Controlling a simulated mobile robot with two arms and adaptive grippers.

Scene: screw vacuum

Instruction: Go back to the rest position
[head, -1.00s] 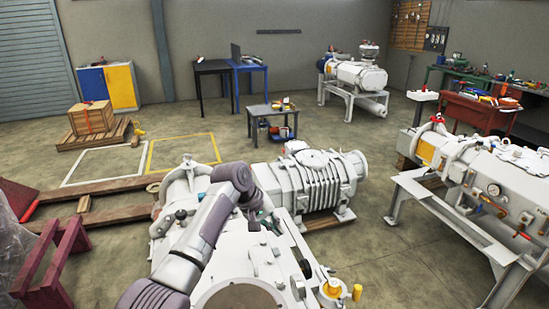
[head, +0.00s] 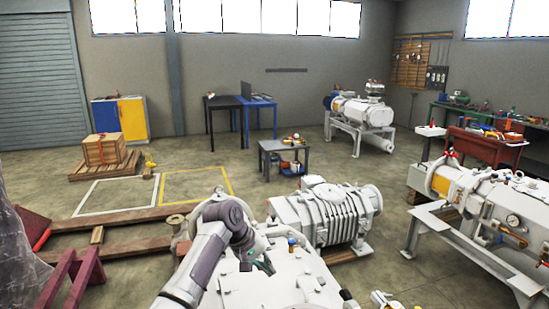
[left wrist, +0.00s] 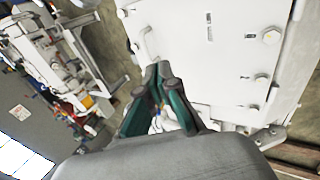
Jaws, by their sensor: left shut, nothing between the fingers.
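My left arm reaches in from the bottom in the head view, over the white vacuum machine (head: 290,287). My left gripper (head: 265,266) has dark green fingers and hangs over the machine's top. In the left wrist view the gripper (left wrist: 158,72) is shut and empty, its fingertips close together. The white machine cover (left wrist: 215,50) with bolts lies beyond the fingertips there. I cannot tell from these views how far the fingers are from it. My right gripper is not in view.
A ribbed pump (head: 325,215) stands just behind the machine. Another white vacuum unit (head: 495,210) stands on a frame at right. A small grey table (head: 284,147) and a wooden crate (head: 104,150) are further back.

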